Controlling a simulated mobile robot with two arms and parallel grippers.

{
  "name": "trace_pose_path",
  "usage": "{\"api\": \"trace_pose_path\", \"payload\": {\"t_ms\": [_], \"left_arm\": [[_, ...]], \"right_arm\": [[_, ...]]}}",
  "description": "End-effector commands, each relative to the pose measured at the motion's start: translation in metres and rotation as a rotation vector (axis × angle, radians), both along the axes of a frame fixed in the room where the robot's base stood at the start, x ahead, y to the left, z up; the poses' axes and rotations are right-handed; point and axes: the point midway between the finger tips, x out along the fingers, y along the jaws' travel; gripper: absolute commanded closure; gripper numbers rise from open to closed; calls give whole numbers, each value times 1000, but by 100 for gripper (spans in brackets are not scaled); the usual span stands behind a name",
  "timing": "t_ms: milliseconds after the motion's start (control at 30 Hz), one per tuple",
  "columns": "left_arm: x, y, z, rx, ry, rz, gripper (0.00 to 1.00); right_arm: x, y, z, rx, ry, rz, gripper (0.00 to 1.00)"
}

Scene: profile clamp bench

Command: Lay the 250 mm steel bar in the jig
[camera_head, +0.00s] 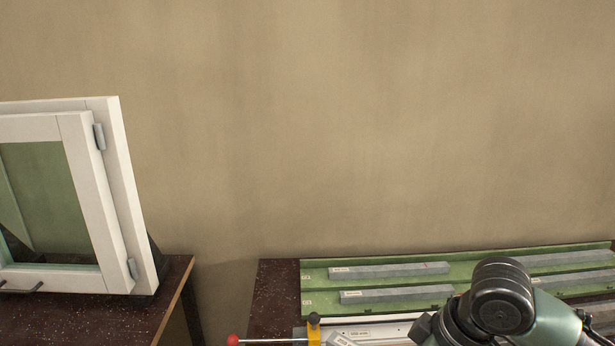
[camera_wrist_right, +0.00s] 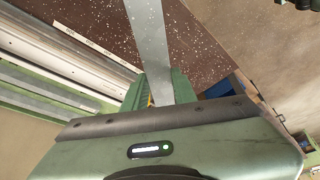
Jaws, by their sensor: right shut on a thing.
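In the right wrist view my right gripper (camera_wrist_right: 159,92) is shut on a grey steel bar (camera_wrist_right: 148,35), which runs away from the fingers over the dark speckled bench. The bar's length cannot be read. In the head view my right arm hides the gripper itself. A tilted grey piece with a label (camera_head: 343,340) at the bottom edge may be the held bar's end. The pale metal jig (camera_head: 372,332) lies along the bench front, mostly cut off; its rail also shows in the right wrist view (camera_wrist_right: 60,42). The held bar appears beside the rail, height unclear. My left gripper is not in view.
A green rack (camera_head: 460,268) behind the jig holds several grey bars (camera_head: 390,271). A yellow clamp (camera_head: 314,335) with a black knob and a red-ended rod (camera_head: 234,340) stands at the jig. A white window frame (camera_head: 125,190) stands on a separate dark table (camera_head: 95,318) at left.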

Motion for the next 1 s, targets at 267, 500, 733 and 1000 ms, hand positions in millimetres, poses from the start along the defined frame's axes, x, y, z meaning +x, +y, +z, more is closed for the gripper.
{"api": "trace_pose_path", "payload": {"t_ms": [267,500,733,1000], "left_arm": [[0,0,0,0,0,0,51],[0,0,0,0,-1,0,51],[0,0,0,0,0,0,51],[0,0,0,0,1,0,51]], "right_arm": [[0,-15,-5,1,-4,-548,100],[0,-22,-4,4,-2,-850,100],[0,-25,-4,3,0,-927,100],[15,-27,0,5,2,-958,100]]}}
